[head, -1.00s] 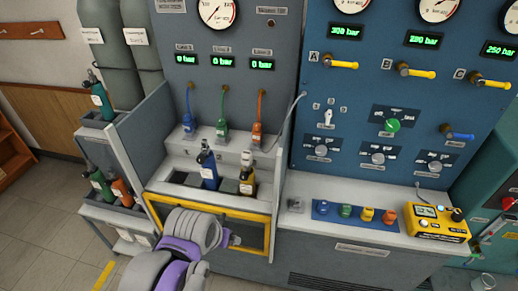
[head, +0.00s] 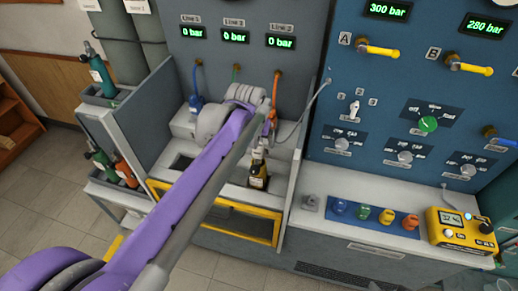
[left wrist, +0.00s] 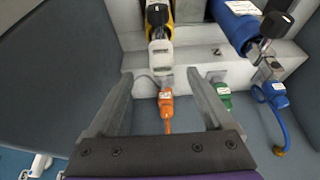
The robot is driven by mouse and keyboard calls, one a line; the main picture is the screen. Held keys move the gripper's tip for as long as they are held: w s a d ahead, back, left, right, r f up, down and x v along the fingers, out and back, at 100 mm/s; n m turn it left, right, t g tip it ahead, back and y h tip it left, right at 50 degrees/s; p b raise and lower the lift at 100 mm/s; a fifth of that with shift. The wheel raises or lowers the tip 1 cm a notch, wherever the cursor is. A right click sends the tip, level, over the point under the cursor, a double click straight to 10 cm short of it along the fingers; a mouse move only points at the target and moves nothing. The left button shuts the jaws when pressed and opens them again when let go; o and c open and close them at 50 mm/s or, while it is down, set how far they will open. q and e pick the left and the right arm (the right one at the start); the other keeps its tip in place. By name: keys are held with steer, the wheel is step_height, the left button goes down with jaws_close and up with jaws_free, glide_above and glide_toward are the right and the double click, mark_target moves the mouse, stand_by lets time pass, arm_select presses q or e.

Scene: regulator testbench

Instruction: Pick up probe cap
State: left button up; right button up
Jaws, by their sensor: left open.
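I cannot pick out the probe cap with certainty. A white block (left wrist: 160,55) stands in front of the yellow-and-black bottle in the left wrist view, with a grey cable beside it; it may be the probe or its cap. My left gripper (left wrist: 159,78) is open and empty. Its fingers lie either side of the white block and the orange connector (left wrist: 166,103), with no visible contact. In the head view my left arm reaches over the bench and hides most of its gripper. My right gripper is not in view.
The dark bottle (head: 259,174) stands in the bench recess. A blue cylinder (left wrist: 234,22) and green (left wrist: 223,96) and blue (left wrist: 271,94) connectors are close by. Blue, green, yellow and orange pieces sit on a blue mat (head: 350,214), beside a yellow meter (head: 460,232). Side walls flank the recess.

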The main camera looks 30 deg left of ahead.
mark_target(258, 146)
arm_select(q)
steer(key=x, duration=0.5)
steer(key=shift+a+f, duration=0.1)
steer(key=shift+a, duration=0.05)
steer(key=shift+c, duration=0.3)
jaws_close()
